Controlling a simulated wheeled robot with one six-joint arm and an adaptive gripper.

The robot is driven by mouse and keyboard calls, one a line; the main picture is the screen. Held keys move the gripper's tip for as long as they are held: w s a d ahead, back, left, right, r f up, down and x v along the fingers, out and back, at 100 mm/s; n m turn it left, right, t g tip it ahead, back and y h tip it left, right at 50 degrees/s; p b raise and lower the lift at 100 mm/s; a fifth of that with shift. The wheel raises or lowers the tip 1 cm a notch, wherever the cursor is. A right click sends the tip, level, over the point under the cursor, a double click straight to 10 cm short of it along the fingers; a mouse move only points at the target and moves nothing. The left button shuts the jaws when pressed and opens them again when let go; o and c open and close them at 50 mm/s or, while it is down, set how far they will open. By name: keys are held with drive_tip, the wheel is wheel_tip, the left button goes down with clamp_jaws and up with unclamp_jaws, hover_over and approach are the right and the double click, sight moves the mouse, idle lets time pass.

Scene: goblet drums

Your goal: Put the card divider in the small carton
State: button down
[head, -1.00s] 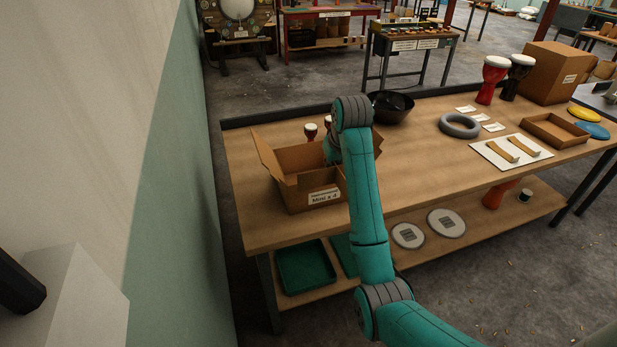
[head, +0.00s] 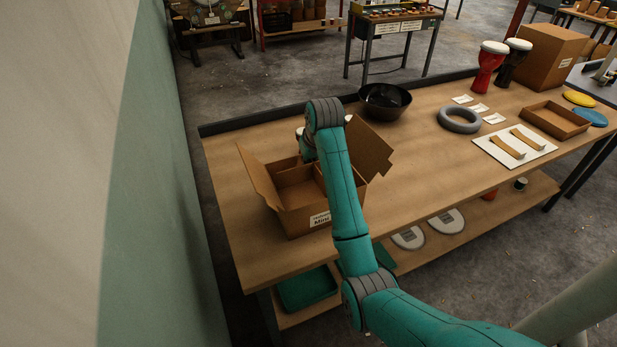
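The small carton (head: 293,222) stands open on the workbench, its flaps spread and a "Mini" label on its front. Inside it, brown cardboard panels (head: 298,188) show beside my arm; I cannot tell whether they are the card divider or the carton's own walls. No separate divider can be made out clearly elsewhere. My arm reaches over the carton's right front side, with its wrist above the back of the carton. My gripper is hidden behind the arm, so its fingers and anything in them cannot be seen.
Behind the wrist, small drums are mostly hidden. A black bowl (head: 385,100) stands near the back edge. To the right are a grey ring (head: 459,119), a white board (head: 497,155), a shallow cardboard tray (head: 553,131) and two goblet drums (head: 488,66). The bench's middle is clear.

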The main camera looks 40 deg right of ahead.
drive_tip(key=shift+f, duration=2.35)
drive_tip(key=shift+f, duration=0.6)
drive_tip(key=c, duration=1.3)
unclamp_jaws()
drive_tip(key=shift+r, duration=0.1)
